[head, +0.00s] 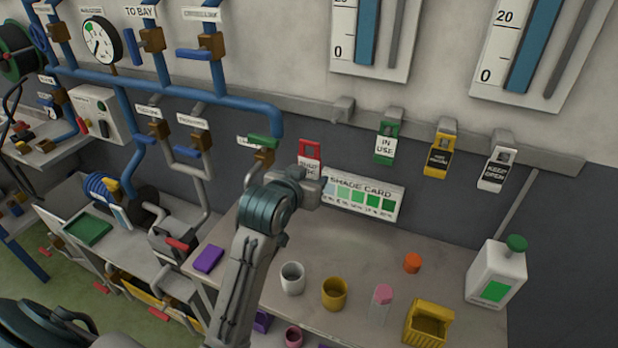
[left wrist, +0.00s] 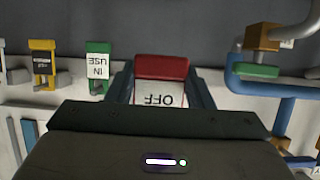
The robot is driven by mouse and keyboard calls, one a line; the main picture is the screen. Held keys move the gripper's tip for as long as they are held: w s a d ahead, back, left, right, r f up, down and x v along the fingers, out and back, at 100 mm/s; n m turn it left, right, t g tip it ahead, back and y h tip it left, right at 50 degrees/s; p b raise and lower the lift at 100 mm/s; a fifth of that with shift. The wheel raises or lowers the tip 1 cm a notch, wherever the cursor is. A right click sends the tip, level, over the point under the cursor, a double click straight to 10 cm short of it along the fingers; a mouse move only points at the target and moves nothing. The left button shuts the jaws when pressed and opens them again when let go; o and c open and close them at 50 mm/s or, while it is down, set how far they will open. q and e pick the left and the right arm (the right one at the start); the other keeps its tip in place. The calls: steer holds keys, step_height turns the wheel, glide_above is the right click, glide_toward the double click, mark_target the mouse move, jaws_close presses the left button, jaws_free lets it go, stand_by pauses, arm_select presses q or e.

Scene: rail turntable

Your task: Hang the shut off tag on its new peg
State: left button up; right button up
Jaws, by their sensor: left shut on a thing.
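The red and white shut off tag (head: 309,152) is at the wall rail, left of the green tag. In the left wrist view the tag (left wrist: 160,92) shows upside down, with "OFF" readable, between the two fingers of my left gripper (left wrist: 160,88). My left gripper (head: 312,180) is shut on the tag; my wrist hides its lower part in the head view. An empty-looking peg (head: 343,108) sticks out of the rail (head: 450,137) between the red and green tags. I cannot tell whether the tag touches a peg. My right gripper is not in view.
The green "in use" tag (head: 388,142), yellow tag (head: 440,155) and white "keep open" tag (head: 496,168) hang to the right. Blue pipes and a green-handled valve (head: 264,145) are close on the left. A shade card (head: 364,197), cups and a bottle (head: 497,273) stand below.

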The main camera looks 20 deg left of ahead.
arm_select(q)
steer(key=s, duration=0.6)
steer(key=shift+s+r, duration=0.25)
stand_by(0.6)
steer(key=shift+d, duration=0.1)
